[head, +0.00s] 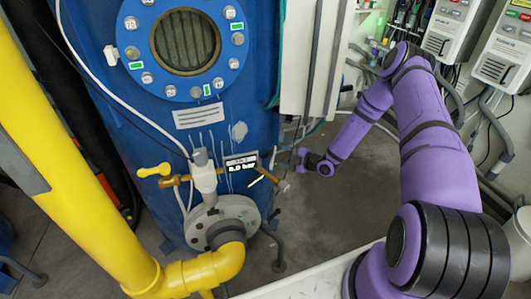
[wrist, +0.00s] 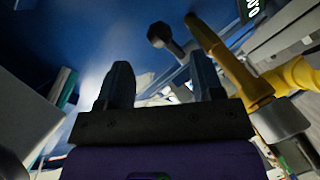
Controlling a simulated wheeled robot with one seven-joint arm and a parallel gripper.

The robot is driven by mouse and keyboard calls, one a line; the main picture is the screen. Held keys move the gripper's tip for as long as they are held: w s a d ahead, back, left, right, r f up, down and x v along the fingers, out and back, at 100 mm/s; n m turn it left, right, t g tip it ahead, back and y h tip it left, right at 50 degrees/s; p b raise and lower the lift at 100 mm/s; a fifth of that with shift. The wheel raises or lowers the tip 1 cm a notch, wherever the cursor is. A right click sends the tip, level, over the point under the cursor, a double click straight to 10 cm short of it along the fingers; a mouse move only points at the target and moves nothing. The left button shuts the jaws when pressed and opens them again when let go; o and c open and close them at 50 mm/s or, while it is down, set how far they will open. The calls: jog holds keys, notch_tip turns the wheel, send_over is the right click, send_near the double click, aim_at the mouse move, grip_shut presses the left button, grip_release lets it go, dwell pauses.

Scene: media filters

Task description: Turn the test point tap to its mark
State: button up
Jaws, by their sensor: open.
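A brass fitting (head: 278,182) with a grey end sticks out to the right of a white valve body (head: 204,176) on the blue vessel. On the left of this body is a yellow handle (head: 155,170). Which part is the test point tap is not certain, and I cannot make out its mark. In the wrist view the brass fitting (wrist: 228,58) slants past the right finger, its grey end near the camera. My gripper (head: 300,158) is just above and right of the grey end. In the wrist view my gripper (wrist: 160,88) is open, with nothing held between the fingers.
A small display (head: 241,161) reads about 0.0 bar above the fitting. A thick yellow pipe (head: 212,268) bends below the flange. The blue vessel (head: 205,125) stands behind. Grey wall boxes (head: 505,50) are at upper right. The floor right of the fitting looks clear.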

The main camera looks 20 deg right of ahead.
aim_at(265, 157)
jog(key=x, duration=0.9)
jog(key=shift+w, duration=0.15)
jog(key=shift+a, duration=0.15)
grip_shut()
